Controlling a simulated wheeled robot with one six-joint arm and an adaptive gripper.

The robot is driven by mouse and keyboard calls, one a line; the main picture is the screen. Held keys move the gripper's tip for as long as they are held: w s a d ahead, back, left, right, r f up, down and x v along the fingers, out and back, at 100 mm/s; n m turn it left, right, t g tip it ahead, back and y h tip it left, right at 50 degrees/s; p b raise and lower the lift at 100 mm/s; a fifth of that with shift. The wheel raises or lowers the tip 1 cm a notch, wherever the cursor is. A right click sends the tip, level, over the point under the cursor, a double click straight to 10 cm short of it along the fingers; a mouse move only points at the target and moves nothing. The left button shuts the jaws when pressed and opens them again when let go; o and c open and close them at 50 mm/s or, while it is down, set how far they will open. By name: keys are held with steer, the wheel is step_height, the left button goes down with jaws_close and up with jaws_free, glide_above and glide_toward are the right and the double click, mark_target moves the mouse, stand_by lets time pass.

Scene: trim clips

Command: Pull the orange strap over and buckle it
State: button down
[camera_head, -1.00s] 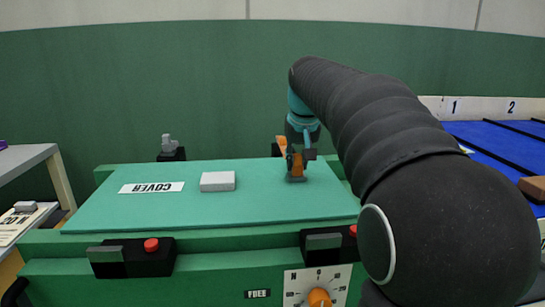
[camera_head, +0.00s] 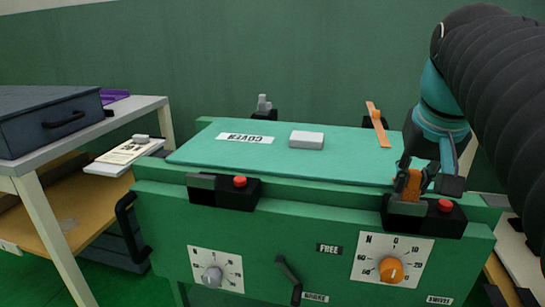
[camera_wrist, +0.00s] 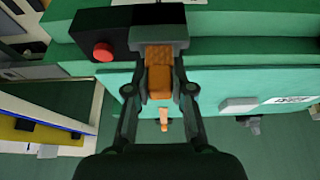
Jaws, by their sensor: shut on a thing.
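The orange strap (camera_head: 379,128) starts at the rear right mount of the green case and lies forward over the teal cover (camera_head: 230,160). My gripper (camera_head: 413,185) is shut on the strap's orange end at the front right black buckle (camera_head: 450,222). The buckle has a red button and a grey part beside it. In the wrist view the orange end (camera_wrist: 159,72) is between the fingers, its tip up against the grey part of the buckle (camera_wrist: 103,27). I cannot tell whether the tip is inside. The strap between the end and the rear piece is not clearly visible.
A second buckle (camera_head: 225,189) with a red button sits front left, with a grey post (camera_head: 264,108) behind it. A light block (camera_head: 306,140) lies on the cover. Dials (camera_head: 390,269) and a lever (camera_head: 288,276) are on the front. A shelf stands left.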

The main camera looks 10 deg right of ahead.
steer(key=shift+s+a, duration=0.15)
steer(key=shift+s, duration=0.15)
steer(key=c, duration=1)
jaws_free()
